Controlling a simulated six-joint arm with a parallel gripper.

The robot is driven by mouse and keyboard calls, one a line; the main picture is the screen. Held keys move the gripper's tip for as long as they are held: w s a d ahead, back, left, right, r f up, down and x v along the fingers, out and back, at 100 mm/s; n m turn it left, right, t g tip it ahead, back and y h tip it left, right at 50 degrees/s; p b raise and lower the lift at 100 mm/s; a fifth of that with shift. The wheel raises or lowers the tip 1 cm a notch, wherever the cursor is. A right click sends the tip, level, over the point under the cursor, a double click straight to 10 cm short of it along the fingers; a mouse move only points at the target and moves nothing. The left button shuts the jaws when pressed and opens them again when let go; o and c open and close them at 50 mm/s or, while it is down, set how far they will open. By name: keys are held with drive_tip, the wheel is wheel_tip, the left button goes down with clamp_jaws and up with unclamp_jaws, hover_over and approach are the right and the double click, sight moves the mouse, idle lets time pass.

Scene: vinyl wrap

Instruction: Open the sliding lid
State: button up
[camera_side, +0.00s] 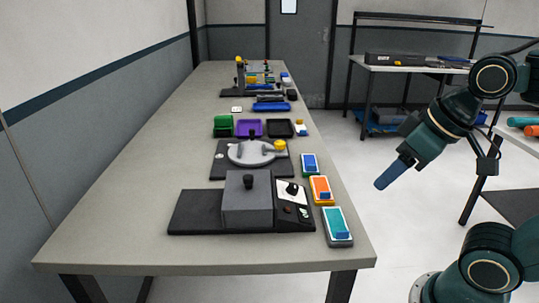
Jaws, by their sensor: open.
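The sliding lid looks to be the grey block (247,200) with a black knob (248,181) on top. It sits on a dark base (195,213) near the front of the long table. The dark base shows bare to the left of the block, and a control panel (294,204) with a dial adjoins it on the right. What lies under the block is hidden. My gripper (384,183) is open and empty, in the air to the right of the table edge, well apart from the block and pointing down and left.
Several coloured cards or holders stand along the right table edge, including an orange one (321,189) and a teal one (337,224). A round grey device (254,152) with a yellow knob stands behind. Coloured trays (250,128) are farther back. The table's left side is clear.

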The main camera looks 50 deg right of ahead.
drive_tip(key=shift+m+g, duration=0.8)
drive_tip(key=w+r, duration=0.1)
drive_tip(key=w, duration=0.1)
drive_tip(key=w+r, duration=0.2)
drive_tip(key=w, duration=0.1)
drive_tip(key=w+r, duration=0.2)
drive_tip(key=w, duration=0.1)
drive_tip(key=shift+w+a, duration=0.1)
drive_tip(key=shift+a, duration=0.25)
drive_tip(key=shift+c, duration=0.2)
drive_tip(key=m+g, duration=0.4)
drive_tip(key=m, duration=0.1)
hover_over(248, 177)
wheel_tip(248, 177, down, 3)
drive_tip(key=shift+f, duration=0.2)
drive_tip(key=shift+f, duration=0.2)
wheel_tip(248, 177, down, 13)
drive_tip(key=shift+f, duration=0.2)
clamp_jaws()
